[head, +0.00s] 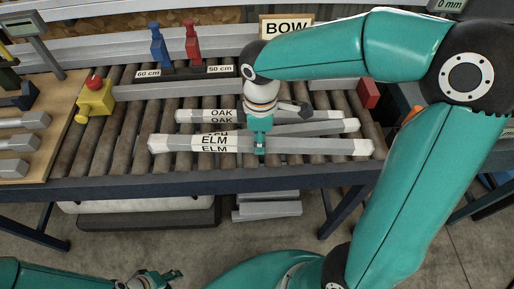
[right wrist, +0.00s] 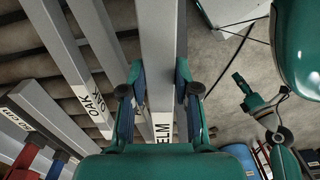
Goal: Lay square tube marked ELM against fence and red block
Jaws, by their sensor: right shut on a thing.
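The pale grey square tube marked ELM (head: 320,147) lies crosswise near the front of the roller bed in the head view, and it runs lengthwise in the right wrist view (right wrist: 162,50). My right gripper (head: 260,147) is shut on it near its middle, with fingers on both sides in the right wrist view (right wrist: 160,95). It looks held above the rollers; the gap is hard to judge. The grey fence (head: 180,90) runs behind, apart from the tube. The red block (head: 369,93) stands at the fence's right end. My left gripper (head: 155,279) is open and empty at the bottom left.
A tube marked OAK (head: 190,116) and another tube (head: 335,126), its label mostly hidden, lie between ELM and the fence. Blue (head: 158,47) and red (head: 192,42) levers stand behind. A yellow button box (head: 95,98) is at the left. Rollers at front left are bare.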

